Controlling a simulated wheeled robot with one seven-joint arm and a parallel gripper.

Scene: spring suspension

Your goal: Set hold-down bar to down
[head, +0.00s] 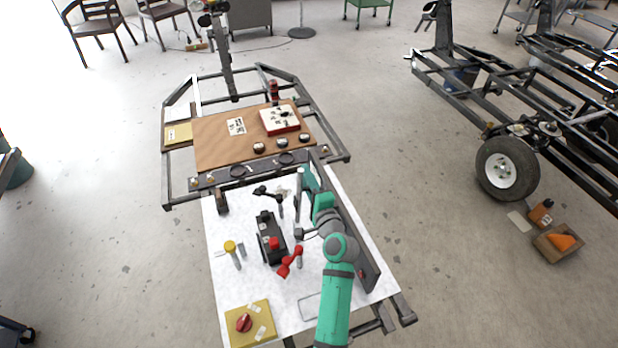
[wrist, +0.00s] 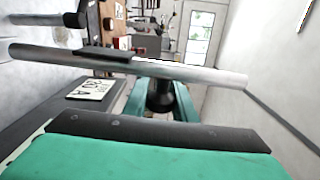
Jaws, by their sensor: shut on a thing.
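A pale metal rod, which looks like the hold-down bar (wrist: 200,72), runs nearly level across the wrist view, with a dark pad near its middle. It also shows as a thin grey upright piece in the head view (head: 298,203). My gripper (wrist: 160,100) is at the rod, with its fingers partly hidden behind it. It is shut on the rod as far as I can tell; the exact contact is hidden. In the head view my gripper (head: 307,182) is over the right side of the white bench top. The bar's exact tilt is unclear.
A dark box with a red knob (head: 273,242), a red handle (head: 290,262) and a yellow-capped post (head: 231,248) stand left of my arm. A yellow plate with a red knob (head: 244,323) lies at the near corner. A brown board (head: 215,150) is beyond.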

